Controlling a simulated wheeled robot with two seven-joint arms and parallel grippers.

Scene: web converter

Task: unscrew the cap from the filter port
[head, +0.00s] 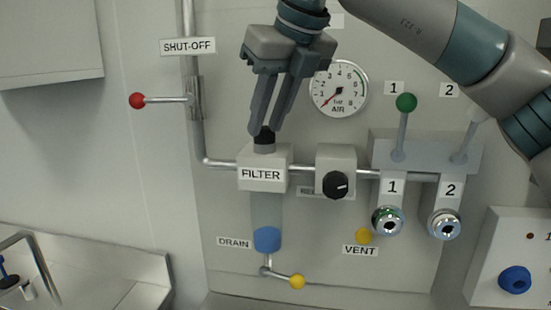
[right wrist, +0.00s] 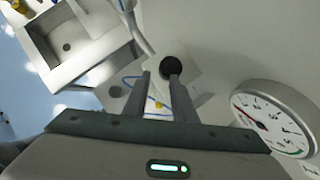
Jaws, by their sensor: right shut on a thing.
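The filter (head: 262,178) is a white block labelled FILTER with a clear bowl and blue base below it. A dark neck (head: 264,147) rises from its top, with the black cap (head: 264,134) above it. I cannot tell whether cap and neck are apart. My right gripper (head: 266,128) reaches down from above and is shut on the cap at its fingertips. In the right wrist view the cap is a black disc (right wrist: 174,67) at the fingertips, nearer the right finger. My left gripper is not in view.
A gauge (head: 339,88) is right of my right gripper. The red-knobbed shut-off lever (head: 138,100) and a vertical pipe (head: 189,40) are to the left. The regulator knob (head: 336,185) and two levered outlets (head: 388,221) stand to the right. A yellow drain knob (head: 297,281) is below.

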